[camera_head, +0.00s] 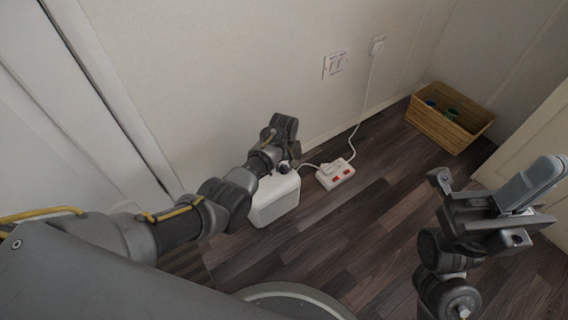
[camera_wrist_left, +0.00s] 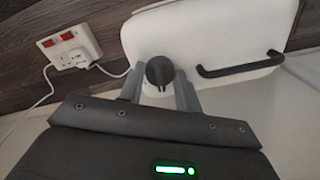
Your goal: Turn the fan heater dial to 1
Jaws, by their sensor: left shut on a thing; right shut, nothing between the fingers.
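The white fan heater (camera_head: 274,202) stands on the floor by the wall, below my left gripper (camera_head: 285,165). In the left wrist view the heater (camera_wrist_left: 225,32) shows its white top with a dark round dial (camera_wrist_left: 159,71) and a black handle (camera_wrist_left: 240,68). The fingers of my left gripper (camera_wrist_left: 159,85) are on either side of the dial and shut on it. The dial's markings cannot be read. My right gripper (camera_head: 487,195) is shut and empty at the right, well away from the heater.
A white extension socket with red switches (camera_head: 335,174) lies on the floor right of the heater, its cable (camera_head: 366,105) running to a wall socket (camera_head: 377,46). A wooden crate (camera_head: 449,128) stands in the back corner. The dark floor between is clear.

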